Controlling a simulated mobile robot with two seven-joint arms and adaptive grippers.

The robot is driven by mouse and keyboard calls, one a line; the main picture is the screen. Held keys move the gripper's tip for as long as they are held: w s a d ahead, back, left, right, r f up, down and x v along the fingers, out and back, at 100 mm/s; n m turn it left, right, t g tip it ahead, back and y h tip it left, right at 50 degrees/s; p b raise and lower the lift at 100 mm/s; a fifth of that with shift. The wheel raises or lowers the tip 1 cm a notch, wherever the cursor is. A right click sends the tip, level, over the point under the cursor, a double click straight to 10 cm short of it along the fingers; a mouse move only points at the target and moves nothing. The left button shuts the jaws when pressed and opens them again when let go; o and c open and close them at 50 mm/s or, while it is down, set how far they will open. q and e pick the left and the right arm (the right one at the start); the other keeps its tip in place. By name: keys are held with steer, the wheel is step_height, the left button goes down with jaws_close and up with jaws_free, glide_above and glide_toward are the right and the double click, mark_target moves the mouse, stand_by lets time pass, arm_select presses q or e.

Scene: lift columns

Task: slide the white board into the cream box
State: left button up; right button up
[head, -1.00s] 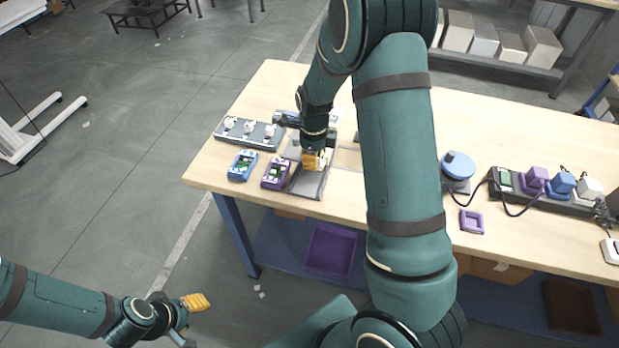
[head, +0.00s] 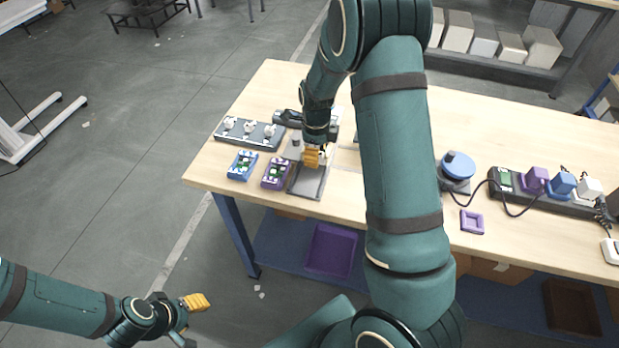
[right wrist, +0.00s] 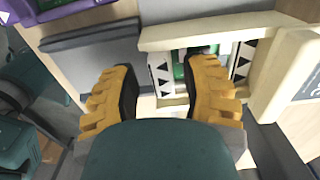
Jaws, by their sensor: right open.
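My right gripper (right wrist: 162,95) is open, its two yellow-padded fingers apart. In the right wrist view, a white board (right wrist: 162,76) with black triangles and a green patch shows between and beyond the fingers. It appears to lie within the cream box (right wrist: 284,72), whose walls show above, below and to the right. The right finger covers part of the board, so I cannot tell how deep it sits. In the head view the right gripper (head: 313,157) hides most of both. My left gripper (head: 190,312) hangs over the floor, clear of the table; its opening is unclear.
A grey plate (head: 309,183) lies below the right gripper on the wooden table (head: 500,130). A purple device (head: 276,173), a blue device (head: 242,165) and a grey strip with white knobs (head: 249,133) stand left. A blue round device (head: 458,166) and a purple tray (head: 472,222) are right.

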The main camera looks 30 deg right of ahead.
steer(key=shift+r, duration=0.15)
steer(key=shift+r+p, duration=2.85)
steer(key=shift+r, duration=0.1)
steer(key=shift+f, duration=0.1)
